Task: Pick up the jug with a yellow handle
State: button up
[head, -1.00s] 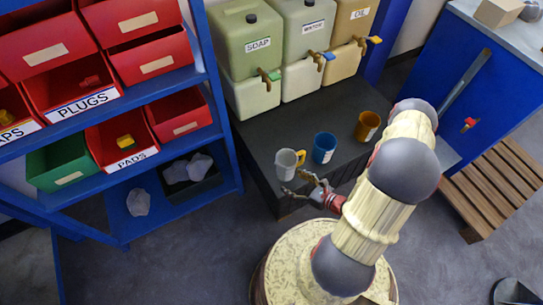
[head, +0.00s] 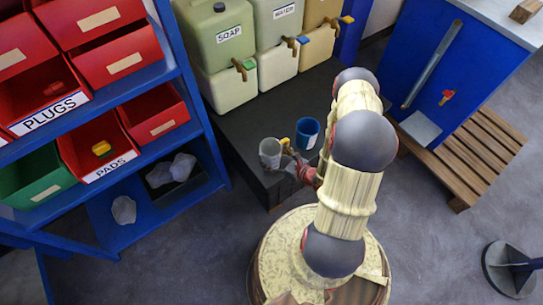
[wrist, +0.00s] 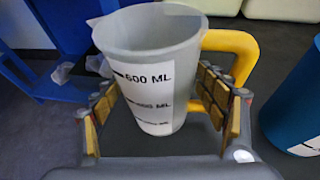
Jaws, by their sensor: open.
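The grey measuring jug (head: 269,154) with a yellow handle stands upright near the front edge of the dark bench (head: 262,118). In the wrist view the jug (wrist: 150,70) rises between my fingers, with "600 ML" and lower marks on its white label; its handle (wrist: 240,52) points right. My gripper (head: 285,160) is at the jug's near right side in the head view. In the wrist view my gripper (wrist: 163,108) is open, one padded finger on each side of the jug. I cannot tell whether either pad touches it.
A blue cup (head: 308,132) stands just right of the jug; it also shows in the wrist view (wrist: 296,110). Labelled containers (head: 223,40) with taps stand behind. A blue shelf (head: 178,70) with red bins is left. A slatted wooden pallet (head: 470,155) is right.

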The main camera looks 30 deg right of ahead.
jog(key=b+x, duration=0.2)
jog(key=x, duration=0.3)
jog(key=shift+a, duration=0.2)
jog(key=shift+r, duration=0.1)
jog(key=c, duration=0.3)
jog(key=c, duration=0.7)
jog(key=shift+c, duration=0.5)
